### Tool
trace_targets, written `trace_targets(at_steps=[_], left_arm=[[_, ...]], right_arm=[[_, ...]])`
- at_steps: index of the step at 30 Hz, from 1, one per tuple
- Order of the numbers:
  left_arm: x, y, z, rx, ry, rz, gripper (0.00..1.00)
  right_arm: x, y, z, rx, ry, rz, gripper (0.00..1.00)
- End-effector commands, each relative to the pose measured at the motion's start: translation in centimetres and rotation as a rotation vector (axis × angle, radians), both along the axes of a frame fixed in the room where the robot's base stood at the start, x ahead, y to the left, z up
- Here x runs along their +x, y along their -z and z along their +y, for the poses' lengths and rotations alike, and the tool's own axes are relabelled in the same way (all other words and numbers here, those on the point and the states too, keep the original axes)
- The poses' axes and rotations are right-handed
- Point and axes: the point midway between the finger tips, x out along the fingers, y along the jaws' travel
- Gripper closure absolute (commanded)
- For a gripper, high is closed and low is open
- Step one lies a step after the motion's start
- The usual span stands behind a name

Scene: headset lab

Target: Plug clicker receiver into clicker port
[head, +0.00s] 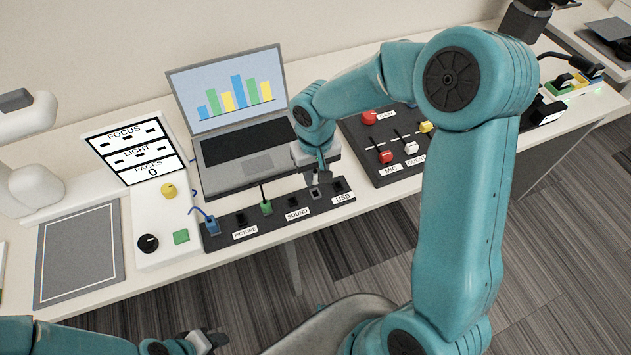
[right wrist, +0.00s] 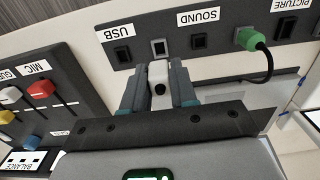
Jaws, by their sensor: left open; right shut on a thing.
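The receiver, a small grey-white block (right wrist: 158,76), is between the fingers of my right gripper (right wrist: 158,90), which is shut on it. In the head view my right gripper (head: 316,178) is low over the dark port strip (head: 240,221). The receiver's front end is at or just before the light-rimmed port (right wrist: 158,47) between the USB socket (right wrist: 123,54) and the SOUND socket (right wrist: 199,42). I cannot tell whether it touches or is inside. No clicker label is readable. My left gripper (head: 203,341) is open and empty at the bottom left, away from the table.
A laptop (head: 235,150) stands behind. The mixer panel (head: 385,172) is right of my right gripper. A lamp panel (head: 165,215) lies left.

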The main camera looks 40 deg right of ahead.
Motion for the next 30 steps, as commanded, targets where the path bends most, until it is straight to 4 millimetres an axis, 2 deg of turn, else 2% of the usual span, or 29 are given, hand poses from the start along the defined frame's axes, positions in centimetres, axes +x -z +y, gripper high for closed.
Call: trace_targets(at_steps=[1, 6, 9, 13, 18, 30], left_arm=[[0.0, -0.1, 0.0, 0.000, 0.000, 0.000, 0.57], [0.0, -0.3, 0.0, 0.000, 0.000, 0.000, 0.57], [0.0, -0.5, 0.0, 0.000, 0.000, 0.000, 0.57], [0.0, -0.6, 0.0, 0.000, 0.000, 0.000, 0.57], [0.0, -0.9, 0.0, 0.000, 0.000, 0.000, 0.57], [0.0, -0.9, 0.0, 0.000, 0.000, 0.000, 0.57]], right_arm=[[0.2, -1.8, 0.0, -0.001, 0.000, -0.009, 1.00], [0.1, -7.3, 0.0, 0.000, -0.001, -0.008, 1.00], [0.1, -10.0, 0.0, 0.000, 0.000, -0.007, 1.00], [0.0, -12.6, 0.0, 0.001, -0.001, -0.003, 1.00], [0.0, -14.4, 0.0, 0.000, -0.001, -0.001, 1.00], [0.0, -14.7, -0.1, 0.000, 0.000, 0.000, 1.00]])
